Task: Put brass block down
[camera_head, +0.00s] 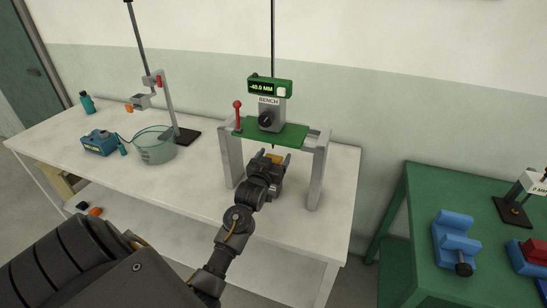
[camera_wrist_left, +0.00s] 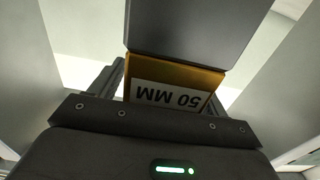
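The brass block (camera_head: 275,157) sits between the fingertips of my left gripper (camera_head: 273,160), under the green bridge of the bench gauge (camera_head: 270,133). In the left wrist view the brass block (camera_wrist_left: 172,78) shows its white "50 MM" label upside down. My left gripper (camera_wrist_left: 165,95) has a finger close along each side of it and looks shut on it. A dark grey body (camera_wrist_left: 190,30) hides the block's far upper part. I cannot tell whether the block touches the surface beneath. My right gripper is out of view.
Two grey legs (camera_head: 316,175) of the gauge stand close on either side of my gripper. A glass beaker (camera_head: 155,148) and blue box (camera_head: 99,142) stand left on the white table (camera_head: 190,185). A green table (camera_head: 405,220) is right.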

